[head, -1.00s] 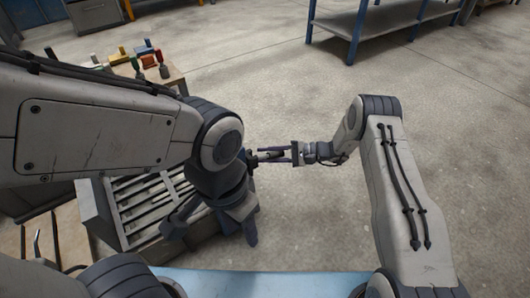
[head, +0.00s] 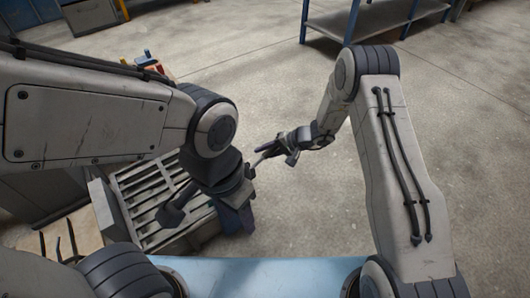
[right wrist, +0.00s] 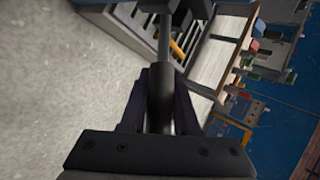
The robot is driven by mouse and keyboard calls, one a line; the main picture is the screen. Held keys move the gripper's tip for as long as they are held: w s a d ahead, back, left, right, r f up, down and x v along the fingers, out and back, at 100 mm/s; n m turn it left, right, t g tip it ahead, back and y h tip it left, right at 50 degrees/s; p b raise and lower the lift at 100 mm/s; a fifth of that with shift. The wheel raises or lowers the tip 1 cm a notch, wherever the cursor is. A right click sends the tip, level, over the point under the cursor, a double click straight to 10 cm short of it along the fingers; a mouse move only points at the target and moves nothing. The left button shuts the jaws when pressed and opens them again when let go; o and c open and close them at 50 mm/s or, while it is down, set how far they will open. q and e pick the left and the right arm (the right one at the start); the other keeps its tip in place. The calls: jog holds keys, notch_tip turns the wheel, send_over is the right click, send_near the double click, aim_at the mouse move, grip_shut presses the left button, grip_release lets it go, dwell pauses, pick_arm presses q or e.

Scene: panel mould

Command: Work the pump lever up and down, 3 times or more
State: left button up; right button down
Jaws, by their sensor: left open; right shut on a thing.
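The pump lever is a dark cylindrical grip (right wrist: 160,95) on a thinner metal rod. It runs up the middle of the right wrist view, between my fingers. My right gripper (right wrist: 160,108) is shut on this grip. In the head view my right gripper (head: 276,148) is small and tilted, right of my left gripper; a bit of the lever (head: 262,157) shows at its tip. My left gripper (head: 207,214) is open over the slatted grey unit, with nothing seen between its fingers. The lever's lower end and pivot are hidden behind my left arm.
The slatted grey unit (head: 108,208) stands at lower left, partly under my left arm. A pale blue surface (head: 250,272) lies at the bottom edge. A blue-legged shelf (head: 352,22) stands at the back. The concrete floor on the right is clear.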

jog(key=shift+r+h, duration=0.35)
jog(key=shift+h, duration=0.05)
jog(key=shift+a, duration=0.1)
jog(key=c, duration=0.7)
grip_release()
jog(key=shift+o, duration=0.2)
jog(key=shift+r, duration=0.1)
jog(key=p+v, duration=0.3)
jog(key=v, duration=0.7)
jog(key=shift+s, duration=0.3)
jog(key=shift+r, duration=0.1)
